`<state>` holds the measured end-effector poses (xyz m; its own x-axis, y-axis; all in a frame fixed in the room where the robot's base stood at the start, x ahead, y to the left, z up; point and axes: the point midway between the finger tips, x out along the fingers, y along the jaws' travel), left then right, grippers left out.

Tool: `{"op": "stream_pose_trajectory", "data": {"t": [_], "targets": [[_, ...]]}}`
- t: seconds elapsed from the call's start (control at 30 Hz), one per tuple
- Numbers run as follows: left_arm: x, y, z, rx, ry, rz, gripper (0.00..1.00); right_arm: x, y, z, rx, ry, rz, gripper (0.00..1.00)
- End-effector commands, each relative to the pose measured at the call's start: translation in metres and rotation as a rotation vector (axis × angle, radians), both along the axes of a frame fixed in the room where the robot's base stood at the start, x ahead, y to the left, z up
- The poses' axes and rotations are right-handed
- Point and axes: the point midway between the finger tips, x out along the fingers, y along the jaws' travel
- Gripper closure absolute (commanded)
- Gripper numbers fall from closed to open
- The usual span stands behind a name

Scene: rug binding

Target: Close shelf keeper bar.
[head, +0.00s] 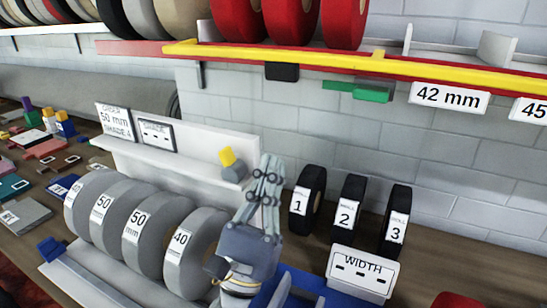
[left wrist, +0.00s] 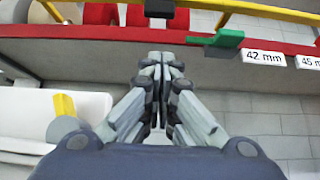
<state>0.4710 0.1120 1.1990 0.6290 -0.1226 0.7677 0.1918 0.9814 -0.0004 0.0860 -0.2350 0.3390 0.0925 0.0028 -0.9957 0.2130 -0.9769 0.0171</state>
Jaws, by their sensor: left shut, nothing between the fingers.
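The keeper bar (head: 300,58) is a yellow bar along the front of the red-edged shelf (head: 130,47), in front of the red rolls (head: 290,18). A green piece (head: 360,91) and a black block (head: 282,71) sit just below the bar. In the left wrist view the bar (left wrist: 250,6) crosses the top right, with the green piece (left wrist: 222,40) right of the fingertips. My left gripper (head: 268,163) is shut and empty, pointing up, below the shelf and apart from the bar. In the left wrist view its fingertips (left wrist: 160,62) overlap the shelf edge. My right gripper is out of view.
Grey rolls (head: 140,240) stand on the bench left of my gripper; black numbered rolls (head: 307,200) stand to its right. A white ledge (head: 180,160) with a yellow-topped piece (head: 232,162) is close at left. A WIDTH sign (head: 362,272) stands in front. Bare wall lies under the shelf.

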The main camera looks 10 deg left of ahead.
Motion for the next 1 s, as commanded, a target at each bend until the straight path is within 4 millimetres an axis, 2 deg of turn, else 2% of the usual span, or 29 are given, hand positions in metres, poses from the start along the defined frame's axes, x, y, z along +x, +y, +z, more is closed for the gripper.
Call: {"op": "stream_pose_trajectory", "data": {"t": [0.03,0.3,0.5,0.7,1.0], "targets": [[0.007,-0.001,0.016,-0.002,-0.003,0.001,1.0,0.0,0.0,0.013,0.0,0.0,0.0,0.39],[0.045,-0.008,0.062,-0.001,-0.002,0.001,1.0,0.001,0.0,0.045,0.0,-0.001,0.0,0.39],[0.042,-0.008,0.083,-0.001,0.0,0.0,1.0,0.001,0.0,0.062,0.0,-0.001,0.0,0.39],[0.041,-0.008,0.093,0.0,0.001,0.0,1.0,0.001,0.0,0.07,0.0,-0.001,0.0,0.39],[0.04,-0.008,0.093,0.0,0.001,0.0,1.0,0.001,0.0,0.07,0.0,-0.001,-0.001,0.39]]}}
